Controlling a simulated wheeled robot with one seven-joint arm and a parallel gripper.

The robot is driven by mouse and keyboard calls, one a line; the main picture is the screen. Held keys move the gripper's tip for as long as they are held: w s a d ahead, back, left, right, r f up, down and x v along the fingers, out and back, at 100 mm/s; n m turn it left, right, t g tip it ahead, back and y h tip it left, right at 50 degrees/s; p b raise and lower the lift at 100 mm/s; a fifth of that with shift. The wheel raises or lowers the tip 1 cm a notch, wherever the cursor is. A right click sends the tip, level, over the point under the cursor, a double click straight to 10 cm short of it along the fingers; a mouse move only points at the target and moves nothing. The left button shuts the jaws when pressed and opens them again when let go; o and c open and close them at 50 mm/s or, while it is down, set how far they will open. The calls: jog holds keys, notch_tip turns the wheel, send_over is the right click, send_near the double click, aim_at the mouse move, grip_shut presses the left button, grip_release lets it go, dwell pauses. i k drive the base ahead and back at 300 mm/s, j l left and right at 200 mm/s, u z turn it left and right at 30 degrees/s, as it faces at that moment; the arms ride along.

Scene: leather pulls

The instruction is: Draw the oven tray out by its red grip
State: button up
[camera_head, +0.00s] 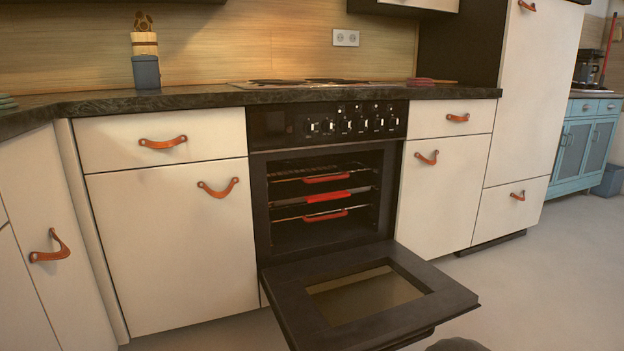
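The oven (258,205) stands in the middle of the kitchen front with its door (285,300) folded down and open. Inside are racks or trays at several heights, with red grips at their front edges. The upper grip (327,179) is on a wire rack. The middle grip (328,196) is brighter red and sits on a grey, solid-looking tray edge (289,204). The lower grip (325,215) is on another rack just below. All sit inside the oven cavity. My gripper is not in view.
The open door juts out low in front of the oven. White cabinets with leather pulls (165,200) flank it. A dark counter (200,98) runs above. Floor (540,270) is free on the right. A dark rounded shape (457,344) shows at the bottom edge.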

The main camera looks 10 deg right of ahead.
aim_at(287, 192)
jog(key=i+l+z, duration=0.15)
jog(key=i+l, duration=0.25)
jog(key=l, duration=0.35)
jog(key=i+l+z, duration=0.15)
jog(key=i+l, duration=0.3)
jog(key=l, duration=0.2)
jog(key=i+l+z, duration=0.15)
jog(key=i+l, duration=0.35)
jog(key=l, duration=0.15)
jog(key=i+j, duration=0.1)
jog(key=j, duration=0.2)
jog(key=i+j, duration=0.1)
jog(key=j, duration=0.15)
